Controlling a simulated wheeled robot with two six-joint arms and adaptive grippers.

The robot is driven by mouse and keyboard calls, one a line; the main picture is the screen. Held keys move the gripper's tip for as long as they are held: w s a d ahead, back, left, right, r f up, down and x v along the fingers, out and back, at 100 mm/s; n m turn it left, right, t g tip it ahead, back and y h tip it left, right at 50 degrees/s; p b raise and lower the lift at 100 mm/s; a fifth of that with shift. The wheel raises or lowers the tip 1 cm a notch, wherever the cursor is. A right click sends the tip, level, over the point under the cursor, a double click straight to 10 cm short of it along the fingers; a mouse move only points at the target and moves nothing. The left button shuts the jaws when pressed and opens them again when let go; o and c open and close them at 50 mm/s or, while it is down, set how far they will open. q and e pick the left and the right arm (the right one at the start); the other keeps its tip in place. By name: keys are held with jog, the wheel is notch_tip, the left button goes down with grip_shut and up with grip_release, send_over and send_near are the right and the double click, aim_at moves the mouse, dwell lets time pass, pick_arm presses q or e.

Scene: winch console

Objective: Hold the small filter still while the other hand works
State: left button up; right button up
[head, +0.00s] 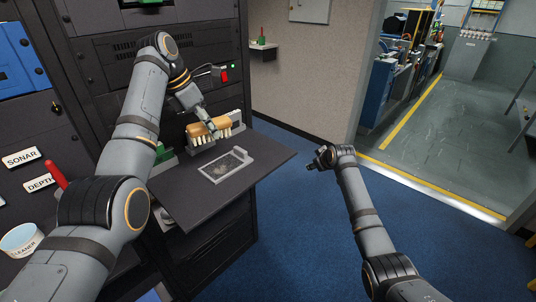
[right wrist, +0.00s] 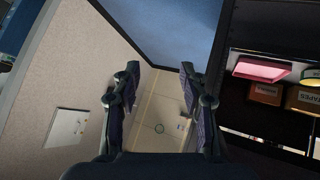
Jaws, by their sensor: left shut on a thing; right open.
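The small filter (head: 228,165), a flat grey rectangle with a pale frame and a dark, dirty-looking middle, lies on the dark pull-out shelf (head: 190,205). My left gripper (head: 212,130) is shut on a wooden brush (head: 203,127) with pale bristles, just behind the filter. The fingertips are small and partly hidden by the brush. My right gripper (head: 314,163) is out over the blue floor, right of the shelf and apart from the filter. Its two fingers stand apart and empty in the right wrist view (right wrist: 160,85).
A grey holder (head: 202,146) stands at the shelf's back. A white cleaner tub (head: 20,239) and a red handle (head: 56,174) are on the console at left. A beige wall (head: 300,70) stands behind. The blue floor (head: 285,230) right of the shelf is free.

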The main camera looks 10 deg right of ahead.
notch_tip(320, 180, up, 12)
jog(key=w+a+n+t+y, duration=0.1)
jog(key=a, duration=0.2)
jog(key=n+y, duration=0.2)
jog(key=y, duration=0.5)
send_near(244, 151)
jog(key=shift+t, duration=0.3)
jog(key=x, duration=1)
jog(key=shift+a+f, duration=0.25)
jog(key=shift+f, duration=0.15)
grip_shut()
